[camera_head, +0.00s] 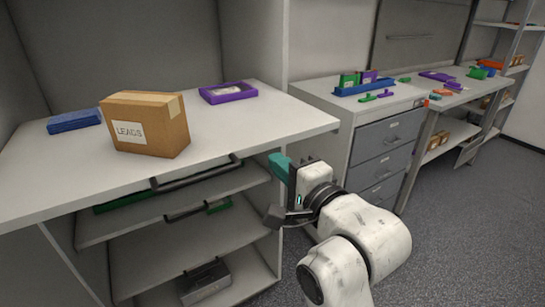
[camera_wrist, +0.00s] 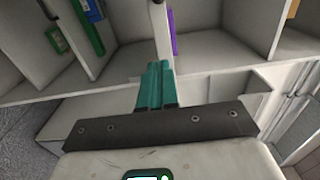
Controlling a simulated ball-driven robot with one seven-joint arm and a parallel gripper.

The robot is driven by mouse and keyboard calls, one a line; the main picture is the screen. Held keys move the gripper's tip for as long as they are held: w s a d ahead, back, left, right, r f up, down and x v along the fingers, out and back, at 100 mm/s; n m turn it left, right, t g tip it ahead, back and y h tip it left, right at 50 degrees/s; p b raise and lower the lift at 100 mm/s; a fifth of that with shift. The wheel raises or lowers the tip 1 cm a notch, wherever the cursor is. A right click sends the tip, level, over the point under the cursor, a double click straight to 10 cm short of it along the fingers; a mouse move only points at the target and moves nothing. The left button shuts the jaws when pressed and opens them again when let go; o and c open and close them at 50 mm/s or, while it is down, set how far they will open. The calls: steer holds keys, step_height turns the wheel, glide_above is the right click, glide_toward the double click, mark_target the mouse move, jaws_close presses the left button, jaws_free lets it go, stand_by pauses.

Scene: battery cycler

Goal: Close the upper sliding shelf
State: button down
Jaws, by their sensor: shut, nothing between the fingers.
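The upper sliding shelf (camera_head: 240,120) is a light grey board that juts out of the cabinet in the head view. A dark bar handle (camera_head: 195,173) runs along its front edge. My gripper (camera_head: 279,162) has teal fingers and is at that front edge, to the right of the handle. In the wrist view my gripper (camera_wrist: 157,70) shows its fingers closed together with nothing between them. I cannot tell whether it touches the shelf. A cardboard box (camera_head: 165,126) labelled LEADS, a purple tray (camera_head: 240,94) and a blue item (camera_head: 74,121) are on the shelf.
Lower shelves (camera_head: 180,240) with dark handles are below it, one bearing a grey box (camera_head: 203,281). To the right stands a drawer unit (camera_head: 385,145) with coloured parts on top. Open carpet (camera_head: 460,230) lies to the right of my arm.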

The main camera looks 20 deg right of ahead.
mark_target(264, 150)
steer(key=shift+x, duration=1.5)
steer(key=shift+w, duration=0.1)
